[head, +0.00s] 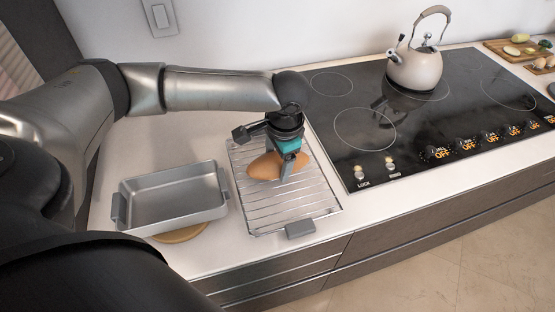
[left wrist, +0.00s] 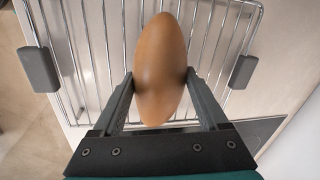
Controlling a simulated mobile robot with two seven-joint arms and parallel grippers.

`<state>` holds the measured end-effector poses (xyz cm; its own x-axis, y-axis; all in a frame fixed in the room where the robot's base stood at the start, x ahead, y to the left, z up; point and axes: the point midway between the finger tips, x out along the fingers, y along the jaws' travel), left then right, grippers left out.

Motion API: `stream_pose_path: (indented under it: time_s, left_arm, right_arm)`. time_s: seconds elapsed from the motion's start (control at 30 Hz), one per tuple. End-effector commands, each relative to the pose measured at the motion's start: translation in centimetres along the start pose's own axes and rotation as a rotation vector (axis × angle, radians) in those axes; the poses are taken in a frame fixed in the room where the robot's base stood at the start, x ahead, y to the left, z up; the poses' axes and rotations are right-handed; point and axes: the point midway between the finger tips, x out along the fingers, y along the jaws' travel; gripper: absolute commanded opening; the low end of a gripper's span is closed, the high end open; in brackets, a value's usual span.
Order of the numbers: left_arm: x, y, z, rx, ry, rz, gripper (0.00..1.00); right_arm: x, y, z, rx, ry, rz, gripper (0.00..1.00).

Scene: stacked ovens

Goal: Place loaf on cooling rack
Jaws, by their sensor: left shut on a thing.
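The brown oval loaf (head: 266,167) is between the fingers of my left gripper (head: 288,163), over the cooling rack (head: 261,217). In the left wrist view the loaf (left wrist: 160,66) lies lengthwise between the two fingers of the gripper (left wrist: 160,85), which is shut on it. The wire rack (left wrist: 87,62) with grey handles fills the background there. I cannot tell whether the loaf touches the wires or is just above them. My right gripper is not in view.
An empty grey metal pan (head: 176,200) stands left of the rack on a round wooden trivet (head: 183,235). The black cooktop (head: 385,125) lies to the right, with a cream kettle (head: 414,68) on it. Bare white counter (head: 150,145) lies behind the pan.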

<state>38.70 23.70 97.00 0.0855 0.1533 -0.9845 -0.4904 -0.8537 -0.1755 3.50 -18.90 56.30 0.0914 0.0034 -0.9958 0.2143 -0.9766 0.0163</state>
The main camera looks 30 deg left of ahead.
Motion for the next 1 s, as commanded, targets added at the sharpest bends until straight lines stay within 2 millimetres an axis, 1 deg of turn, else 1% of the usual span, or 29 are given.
stream_pose_path:
  time_s: [0.17,0.2,0.37,0.4,0.63,0.73,0.87,1.0]
  left_arm:
    - [0.1,0.0,-0.1,0.000,0.002,0.000,0.00]
    - [0.2,0.0,-0.1,0.000,0.001,0.000,0.80]
    - [0.2,0.0,0.0,0.000,0.001,0.000,0.98]
    - [0.2,0.0,0.0,0.000,0.001,0.000,1.00]
    - [0.1,0.0,0.0,0.000,0.001,0.000,1.00]
    - [-0.3,0.0,0.0,0.001,0.001,0.000,1.00]
    - [-2.5,-0.1,-0.1,0.000,0.004,0.000,1.00]
    - [-5.7,-0.1,-0.1,0.001,0.006,0.000,1.00]
  right_arm:
    - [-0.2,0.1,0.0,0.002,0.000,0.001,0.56]
    - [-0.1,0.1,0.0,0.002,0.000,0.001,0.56]
    - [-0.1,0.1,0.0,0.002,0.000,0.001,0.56]
    - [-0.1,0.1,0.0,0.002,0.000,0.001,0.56]
    - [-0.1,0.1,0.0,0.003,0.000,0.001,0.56]
    - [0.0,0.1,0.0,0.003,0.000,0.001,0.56]
    - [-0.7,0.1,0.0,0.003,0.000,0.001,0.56]
    - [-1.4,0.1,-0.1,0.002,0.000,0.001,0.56]
